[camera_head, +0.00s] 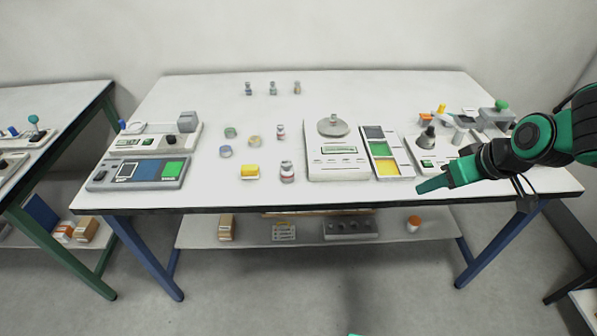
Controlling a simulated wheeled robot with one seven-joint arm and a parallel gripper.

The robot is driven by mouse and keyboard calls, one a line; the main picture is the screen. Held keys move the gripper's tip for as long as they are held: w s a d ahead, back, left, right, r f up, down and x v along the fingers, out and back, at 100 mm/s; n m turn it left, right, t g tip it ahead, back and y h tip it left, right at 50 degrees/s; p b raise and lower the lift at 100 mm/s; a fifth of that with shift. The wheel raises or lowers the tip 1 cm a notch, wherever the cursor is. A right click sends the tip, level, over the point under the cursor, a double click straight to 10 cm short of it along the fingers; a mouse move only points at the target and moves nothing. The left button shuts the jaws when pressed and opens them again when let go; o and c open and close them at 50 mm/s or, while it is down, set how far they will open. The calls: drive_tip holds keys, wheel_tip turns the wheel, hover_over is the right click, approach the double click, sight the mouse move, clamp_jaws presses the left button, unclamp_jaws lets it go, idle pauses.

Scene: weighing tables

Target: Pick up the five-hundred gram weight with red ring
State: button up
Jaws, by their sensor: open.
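A small grey weight with a reddish band (287,172) stands upright near the front middle of the table. A similar, smaller one (281,131) stands behind it, also with a reddish mark. The labels are too small to read, so I cannot tell which is the five-hundred gram weight. My gripper (430,184), green, reaches in from the right over the table's front edge, pointing left. It is open, seen from the side, and nothing shows between its fingers. It is well to the right of both weights and apart from them.
A white scale (338,172) with a round pan and a tray with coloured compartments (380,133) stand between the weights and my gripper. Several small weights stand at the back. More devices stand at both ends.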

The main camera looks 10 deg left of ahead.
drive_tip(key=w+a+f+n+y, duration=0.1)
drive_tip(key=w+a+n+y, duration=0.15)
drive_tip(key=a, duration=1.05)
drive_tip(key=n+t+y, duration=0.1)
drive_tip(key=n+y, duration=0.3)
drive_tip(key=y, duration=0.1)
approach(288, 162)
drive_tip(key=shift+m, duration=0.25)
drive_tip(key=x, duration=0.4)
drive_tip(key=shift+f, duration=0.2)
drive_tip(key=shift+x, duration=3.15)
drive_tip(key=shift+s+a, duration=0.1)
drive_tip(key=shift+c, duration=0.6)
drive_tip(key=c, duration=1)
drive_tip(key=shift+r, duration=0.1)
clamp_jaws()
